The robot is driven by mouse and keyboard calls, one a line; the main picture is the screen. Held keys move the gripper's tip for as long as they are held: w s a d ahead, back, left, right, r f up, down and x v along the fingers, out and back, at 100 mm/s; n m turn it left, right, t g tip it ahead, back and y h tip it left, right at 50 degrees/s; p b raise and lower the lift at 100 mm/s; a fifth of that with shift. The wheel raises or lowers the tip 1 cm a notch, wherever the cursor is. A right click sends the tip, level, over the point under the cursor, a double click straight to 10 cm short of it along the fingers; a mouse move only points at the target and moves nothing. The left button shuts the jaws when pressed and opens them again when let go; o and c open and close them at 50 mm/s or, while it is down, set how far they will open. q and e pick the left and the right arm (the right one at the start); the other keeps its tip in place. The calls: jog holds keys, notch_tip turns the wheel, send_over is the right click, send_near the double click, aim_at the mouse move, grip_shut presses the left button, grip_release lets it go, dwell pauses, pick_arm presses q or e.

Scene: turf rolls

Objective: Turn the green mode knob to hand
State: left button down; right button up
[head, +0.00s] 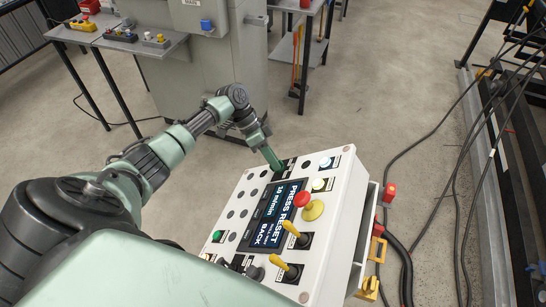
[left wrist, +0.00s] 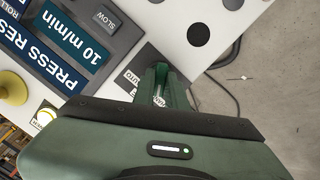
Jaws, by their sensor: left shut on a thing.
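The white control panel (head: 345,185) stands tilted in the middle of the head view. My left gripper (head: 275,164) reaches its far edge from the left and points down onto it. In the left wrist view the left gripper's green fingers (left wrist: 161,72) are shut on the mode knob. The fingers hide most of the knob; only a small part with a white mark (left wrist: 159,98) shows between them. A dark label plate (left wrist: 133,79) with partly covered lettering lies beside the fingers. Which way the knob points cannot be told. My right gripper is not in view.
The panel carries a display (head: 270,215), a red mushroom button (head: 302,200), yellow-handled levers (head: 291,229) and a green button (head: 217,236). Cables (head: 408,225) run over the floor at the right. A grey side table (head: 140,40) stands behind. The floor between is open.

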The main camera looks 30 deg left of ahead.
pick_arm(q)
jog(key=shift+n+p, duration=0.3)
jog(key=shift+n, duration=0.8)
jog(key=shift+f, duration=0.1)
jog(key=c, duration=1.4)
grip_release()
jog(key=shift+c, duration=0.2)
jog(key=shift+d, duration=0.1)
jog(key=shift+w, duration=0.1)
